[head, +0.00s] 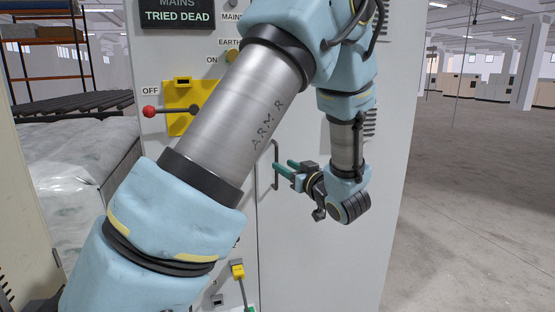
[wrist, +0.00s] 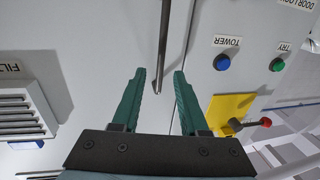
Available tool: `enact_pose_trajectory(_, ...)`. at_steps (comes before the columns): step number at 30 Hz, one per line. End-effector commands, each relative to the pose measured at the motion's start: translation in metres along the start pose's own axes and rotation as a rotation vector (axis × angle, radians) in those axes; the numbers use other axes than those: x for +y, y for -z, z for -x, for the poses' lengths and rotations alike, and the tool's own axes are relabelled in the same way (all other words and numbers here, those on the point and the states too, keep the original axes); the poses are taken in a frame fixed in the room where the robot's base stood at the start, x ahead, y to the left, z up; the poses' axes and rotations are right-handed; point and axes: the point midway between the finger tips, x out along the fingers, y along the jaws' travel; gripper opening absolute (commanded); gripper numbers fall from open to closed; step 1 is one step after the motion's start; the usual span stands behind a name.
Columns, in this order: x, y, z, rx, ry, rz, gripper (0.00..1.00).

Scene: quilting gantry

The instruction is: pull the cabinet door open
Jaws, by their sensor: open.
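The cabinet door (head: 320,265) is a plain light grey panel to the right of a vertical seam in the head view. It also shows left of the seam in the wrist view (wrist: 85,55). Its handle (head: 276,150) is a slim dark vertical bar near the seam. My gripper (head: 283,168) has green fingers and is open at the handle. In the wrist view, the lower end of the handle (wrist: 163,40) appears between my open fingertips (wrist: 159,74). Neither finger visibly presses on the bar. The door looks closed, flush with the panel beside it.
Left of the seam, a yellow plate (head: 176,95) carries a red-knobbed lever (head: 150,111). The wrist view shows blue (wrist: 222,62) and green (wrist: 277,64) buttons and a vent (wrist: 20,115). A wrapped stack (head: 75,170) stands left; open floor (head: 470,190) lies right.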

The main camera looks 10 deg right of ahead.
Motion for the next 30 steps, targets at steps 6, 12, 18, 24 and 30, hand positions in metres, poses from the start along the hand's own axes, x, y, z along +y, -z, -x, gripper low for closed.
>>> enact_pose_trajectory(6, 0.0, 0.002, -0.037, -0.001, 0.002, 0.001, 0.43)
enact_pose_trajectory(12, 0.0, 0.0, -0.052, -0.001, 0.001, 0.001, 0.43)
enact_pose_trajectory(18, 0.0, 0.0, -0.054, -0.001, -0.001, 0.001, 0.43)
enact_pose_trajectory(24, 0.0, 0.0, -0.054, -0.001, -0.001, 0.001, 0.33)
enact_pose_trajectory(30, 0.0, 0.0, -0.054, -0.001, -0.001, 0.001, 0.11)
